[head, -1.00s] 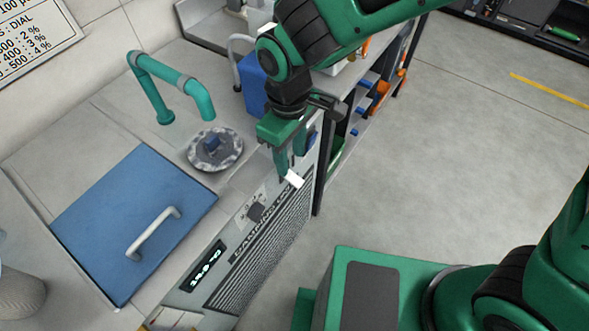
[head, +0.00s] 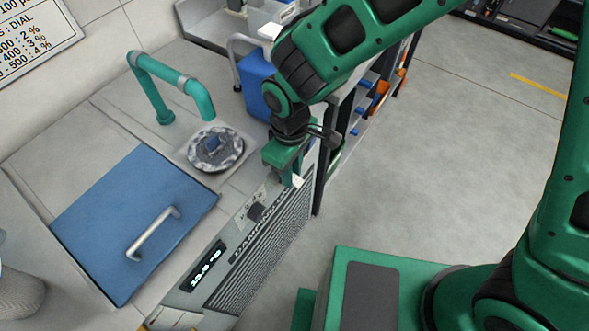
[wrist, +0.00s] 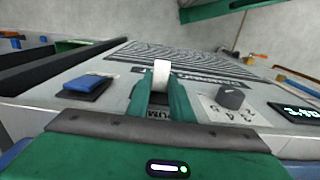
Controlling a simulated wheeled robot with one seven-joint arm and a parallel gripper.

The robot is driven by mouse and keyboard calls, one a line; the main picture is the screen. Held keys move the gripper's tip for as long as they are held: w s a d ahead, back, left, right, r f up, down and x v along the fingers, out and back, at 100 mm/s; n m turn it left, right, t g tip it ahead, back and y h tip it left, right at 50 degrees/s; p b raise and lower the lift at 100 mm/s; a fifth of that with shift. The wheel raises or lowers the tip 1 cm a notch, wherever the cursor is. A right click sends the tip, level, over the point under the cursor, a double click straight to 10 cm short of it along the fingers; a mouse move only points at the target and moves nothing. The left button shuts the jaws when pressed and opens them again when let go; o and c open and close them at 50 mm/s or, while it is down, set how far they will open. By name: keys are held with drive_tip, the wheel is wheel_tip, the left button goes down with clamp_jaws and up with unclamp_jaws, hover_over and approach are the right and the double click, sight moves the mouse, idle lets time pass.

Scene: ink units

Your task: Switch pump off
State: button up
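A white switch lever (wrist: 161,72) stands out from the grey panel of the bath unit (wrist: 215,85), with a partly hidden label reading "PUM" beside it. In the head view the lever (head: 297,180) shows small at the panel's upper right. My gripper (wrist: 161,88) is over the panel with its two green fingers on either side of the lever, seemingly touching it; the lever's base is hidden. In the head view my gripper (head: 290,178) hides most of the switch area. The digital display (head: 208,266) is lit.
A blue rocker switch (wrist: 88,85) lies left of my fingers in the wrist view, and a dark dial (wrist: 230,95) lies right. A blue lid with a handle (head: 130,215), a round plate (head: 215,150) and a teal pipe (head: 165,85) are on top. The floor in front is open.

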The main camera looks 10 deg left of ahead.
sight(297, 181)
drive_tip(key=shift+s, duration=0.1)
clamp_jaws()
drive_tip(key=shift+f+t+y, duration=0.15)
drive_tip(key=shift+t+y, duration=0.15)
drive_tip(key=shift+y, duration=0.4)
drive_tip(key=shift+s, duration=0.1)
drive_tip(key=o, duration=1)
unclamp_jaws()
drive_tip(key=shift+d+r, duration=0.1)
drive_tip(key=shift+r, duration=0.5)
drive_tip(key=r, duration=0.3)
drive_tip(key=d+r, duration=0.1)
drive_tip(key=r, duration=0.5)
drive_tip(key=shift+s+d+r, duration=0.15)
drive_tip(key=shift+r, duration=0.1)
